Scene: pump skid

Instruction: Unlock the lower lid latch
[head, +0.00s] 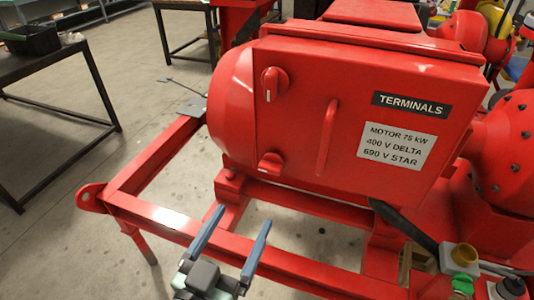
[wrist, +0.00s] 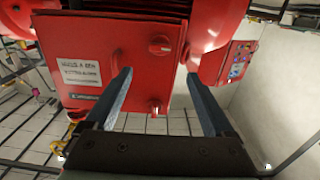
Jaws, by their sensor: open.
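The red terminal box lid (head: 370,110) faces me. It also shows upside down in the wrist view (wrist: 95,40). The lower lid latch (head: 270,163), a red knob with a small pale mark, is at the lid's lower left; it shows near the top in the wrist view (wrist: 160,44). The upper latch (head: 272,84) is a similar knob with its mark pointing down. My gripper (head: 244,215) is open and empty, in front of and below the lower latch in the head view. In the wrist view both latches lie between the fingers (wrist: 157,75), apart from them.
A red vertical handle (head: 327,137) stands on the lid right of the latches. The red skid frame (head: 180,222) runs below the motor. A dark lever (head: 405,225) and several small coloured parts are at the lower right. A dark table (head: 50,65) stands left.

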